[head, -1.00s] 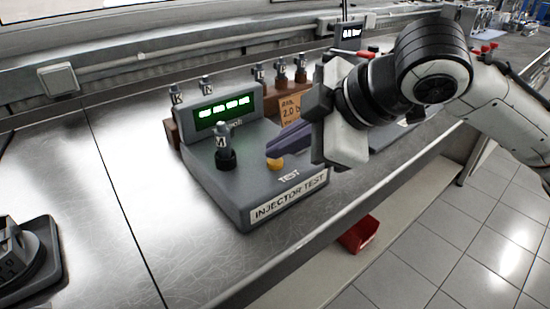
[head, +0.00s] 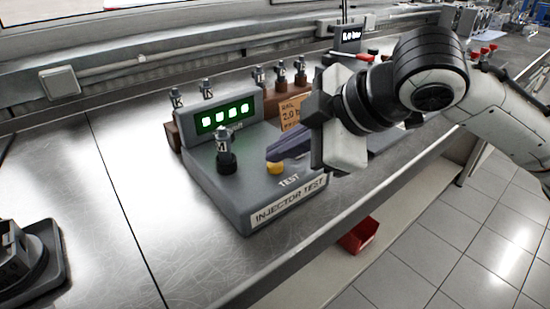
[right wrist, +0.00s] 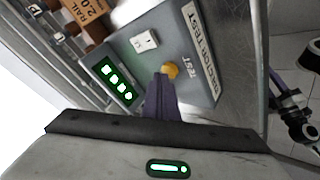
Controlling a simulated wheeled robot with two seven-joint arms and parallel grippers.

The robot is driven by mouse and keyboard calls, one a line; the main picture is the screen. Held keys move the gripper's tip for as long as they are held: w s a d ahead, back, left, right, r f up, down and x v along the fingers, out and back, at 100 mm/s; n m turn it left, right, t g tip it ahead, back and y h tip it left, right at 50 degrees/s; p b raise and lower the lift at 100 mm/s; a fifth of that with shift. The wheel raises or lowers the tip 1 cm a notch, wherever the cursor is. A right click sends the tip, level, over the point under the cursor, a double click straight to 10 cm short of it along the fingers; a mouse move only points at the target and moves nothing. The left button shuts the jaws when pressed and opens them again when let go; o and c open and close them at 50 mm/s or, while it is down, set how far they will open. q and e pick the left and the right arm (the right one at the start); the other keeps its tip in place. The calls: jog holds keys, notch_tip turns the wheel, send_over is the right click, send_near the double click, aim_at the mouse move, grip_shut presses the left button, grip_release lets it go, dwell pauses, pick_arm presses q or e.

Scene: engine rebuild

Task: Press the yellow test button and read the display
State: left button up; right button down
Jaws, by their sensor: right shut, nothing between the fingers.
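The grey injector tester (head: 225,190) stands on the bench with an "INJECTOR TEST" plate on its front. Its yellow test button (head: 275,168) sits above the word TEST; it also shows in the right wrist view (right wrist: 170,70). An injector marked M (head: 225,145) stands upright in the tester's socket. My right gripper (head: 270,153) is shut and empty, its fingertips right at the button. I cannot tell whether they touch it. My left gripper is not in view.
Several injectors (head: 281,72) stand in brown racks behind the tester, near an orange rail card (head: 291,112). A red bin (head: 358,234) sits below the bench edge.

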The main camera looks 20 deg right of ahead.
aim_at(281, 167)
jog(key=shift+r+p, duration=0.5)
jog(key=shift+r, duration=0.1)
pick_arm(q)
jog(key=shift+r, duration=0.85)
pick_arm(e)
jog(key=shift+r+p, duration=0.3)
notch_tip(281, 167, up, 4)
jog(key=p, duration=0.4)
jog(key=shift+f, duration=0.2)
jog(key=shift+r+p, duration=0.5)
jog(key=shift+p, duration=0.35)
jog(key=shift+f, duration=0.1)
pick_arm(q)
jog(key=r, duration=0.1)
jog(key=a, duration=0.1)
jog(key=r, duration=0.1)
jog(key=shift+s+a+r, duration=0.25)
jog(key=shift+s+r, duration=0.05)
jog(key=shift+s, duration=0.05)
